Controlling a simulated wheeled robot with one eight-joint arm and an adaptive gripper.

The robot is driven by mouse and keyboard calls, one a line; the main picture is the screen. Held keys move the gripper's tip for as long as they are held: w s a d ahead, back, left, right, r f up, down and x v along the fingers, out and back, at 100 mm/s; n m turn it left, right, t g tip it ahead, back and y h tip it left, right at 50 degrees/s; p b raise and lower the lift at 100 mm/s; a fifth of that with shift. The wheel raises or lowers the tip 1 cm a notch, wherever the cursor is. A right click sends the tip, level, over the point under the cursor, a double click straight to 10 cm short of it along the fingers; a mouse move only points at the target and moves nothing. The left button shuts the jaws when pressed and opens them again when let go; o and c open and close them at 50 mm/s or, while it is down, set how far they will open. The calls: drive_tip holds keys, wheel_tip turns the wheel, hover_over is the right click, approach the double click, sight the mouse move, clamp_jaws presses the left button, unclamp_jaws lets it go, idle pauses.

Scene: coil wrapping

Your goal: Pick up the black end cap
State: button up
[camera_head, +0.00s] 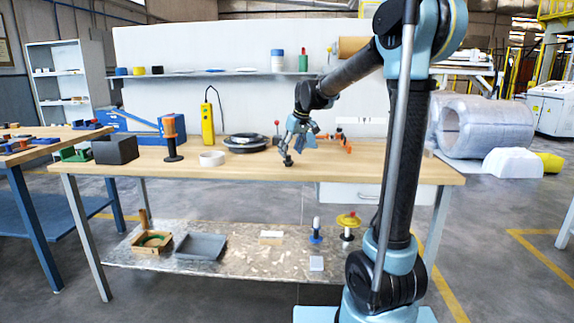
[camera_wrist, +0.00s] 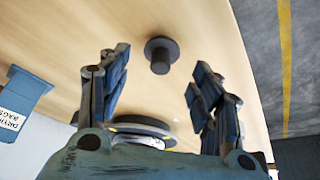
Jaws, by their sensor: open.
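The black end cap (camera_wrist: 160,54), a dark round flange with a short cylinder, stands on the wooden table in the wrist view. My gripper (camera_wrist: 160,72) is open and empty, with one finger on each side of the cap in the picture. The cap appears apart from both fingers, and I cannot tell the height gap. In the head view my gripper (camera_head: 287,160) points down low over the workbench (camera_head: 375,167). I cannot make out the cap clearly there, among the dark fingertips.
A black-and-orange spool stand (camera_head: 172,140) and yellow pendant (camera_head: 208,122) stand farther left. A blue drying-bags box (camera_wrist: 22,92) shows in the wrist view. Bench right of my gripper is mostly clear.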

sight(288, 156)
drive_tip(key=shift+x, duration=2.3)
drive_tip(key=shift+r, duration=0.1)
drive_tip(key=c, duration=0.8)
drive_tip(key=shift+w+r, duration=0.1)
